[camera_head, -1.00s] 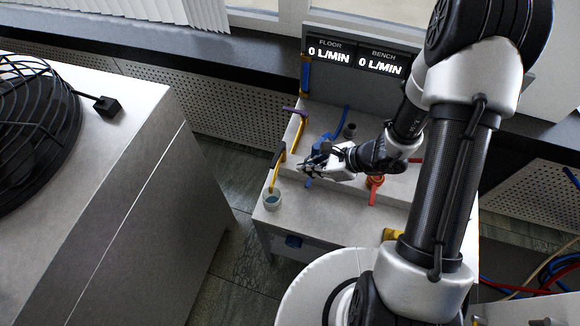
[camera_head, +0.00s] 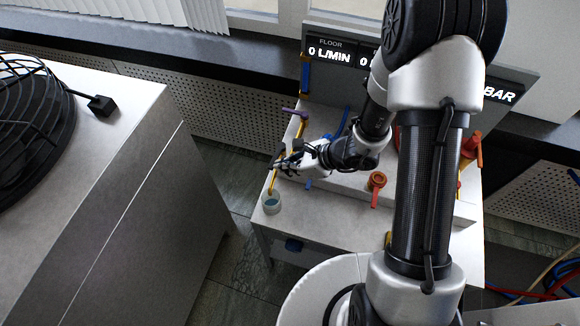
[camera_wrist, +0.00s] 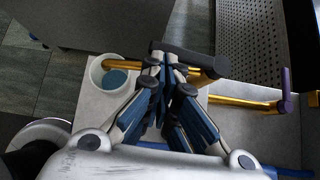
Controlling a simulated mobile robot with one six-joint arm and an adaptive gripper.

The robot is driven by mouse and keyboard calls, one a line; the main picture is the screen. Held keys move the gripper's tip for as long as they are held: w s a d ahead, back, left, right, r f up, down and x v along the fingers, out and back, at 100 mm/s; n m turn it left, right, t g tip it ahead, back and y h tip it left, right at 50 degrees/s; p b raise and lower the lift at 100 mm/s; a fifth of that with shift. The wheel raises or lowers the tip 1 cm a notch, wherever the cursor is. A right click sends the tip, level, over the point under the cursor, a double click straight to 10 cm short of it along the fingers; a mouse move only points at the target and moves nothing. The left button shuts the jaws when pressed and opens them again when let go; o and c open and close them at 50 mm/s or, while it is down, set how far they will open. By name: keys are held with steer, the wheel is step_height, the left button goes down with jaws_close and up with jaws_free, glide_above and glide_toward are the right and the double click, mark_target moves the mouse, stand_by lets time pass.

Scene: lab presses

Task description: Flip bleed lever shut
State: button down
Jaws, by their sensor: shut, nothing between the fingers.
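The task's bleed lever looks to be the black bar handle (camera_wrist: 190,58) on a brass pipe (camera_wrist: 226,69) in the wrist view. A small white cup (camera_wrist: 110,73) with blue liquid stands beside it; the cup (camera_head: 271,203) also shows in the head view, at the bench's front left corner below the yellow pipe (camera_head: 272,183). My gripper (camera_head: 276,165) is shut and empty, its fingertips at the handle. In the wrist view my gripper (camera_wrist: 166,64) overlaps the bar and pipe; whether it touches them I cannot tell. The fingers hide part of both.
A purple-handled lever (camera_wrist: 287,90) on a second brass pipe is close by on the right in the wrist view. An orange-red valve (camera_head: 376,182) stands on the white bench (camera_head: 330,218). A grey cabinet (camera_head: 130,160) with a black fan stands left, across a floor gap.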

steer(key=shift+a+b, duration=0.65)
steer(key=shift+a, duration=0.35)
steer(key=shift+d, duration=0.15)
steer(key=shift+w+d, duration=0.15)
steer(key=shift+d, duration=0.5)
